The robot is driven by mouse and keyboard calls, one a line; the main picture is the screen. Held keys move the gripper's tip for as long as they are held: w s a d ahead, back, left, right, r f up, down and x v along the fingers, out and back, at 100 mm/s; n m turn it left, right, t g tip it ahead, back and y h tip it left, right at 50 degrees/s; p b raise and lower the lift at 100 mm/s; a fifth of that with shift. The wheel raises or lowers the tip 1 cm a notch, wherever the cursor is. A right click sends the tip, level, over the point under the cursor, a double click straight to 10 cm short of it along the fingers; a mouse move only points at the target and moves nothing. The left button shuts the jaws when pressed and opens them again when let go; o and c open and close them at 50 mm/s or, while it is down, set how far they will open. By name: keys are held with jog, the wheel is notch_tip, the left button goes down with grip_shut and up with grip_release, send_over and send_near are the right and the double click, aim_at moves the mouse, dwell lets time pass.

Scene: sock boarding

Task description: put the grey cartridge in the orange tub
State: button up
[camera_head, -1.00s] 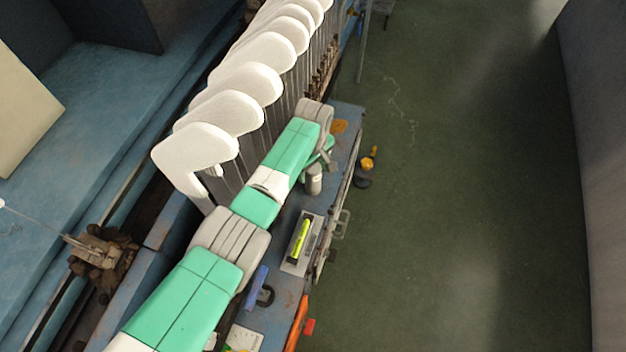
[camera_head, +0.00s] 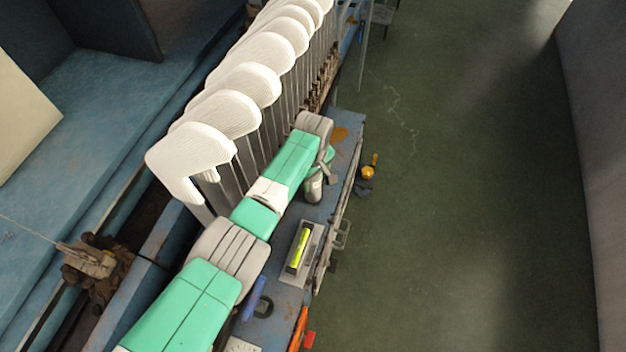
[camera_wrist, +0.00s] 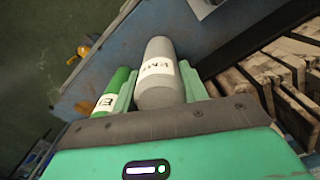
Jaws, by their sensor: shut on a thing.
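The grey cartridge (camera_wrist: 158,75) is a rounded cylinder with a white lettered label. In the wrist view it lies between the two green fingers of my gripper (camera_wrist: 158,88), which is shut on it. In the head view the grey cartridge (camera_head: 314,189) shows below my gripper (camera_head: 322,168), over the blue bench; I cannot tell whether it touches the bench. A green cartridge (camera_wrist: 112,92) with a white label is just left of the left finger in the wrist view. I cannot identify the orange tub for sure; an orange thing (camera_head: 298,328) shows at the lower bench edge.
A metal tray (camera_head: 292,272) holding a yellow-green bar (camera_head: 300,248) sits on the bench near my arm. A row of white sock boards (camera_head: 190,150) stands close to the left of my arm. A blue object (camera_head: 252,300) lies lower down. Green floor (camera_head: 470,200) is open to the right.

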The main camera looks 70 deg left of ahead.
notch_tip(320, 180, up, 9)
jog(key=p, duration=0.4)
jog(key=shift+f, duration=0.15)
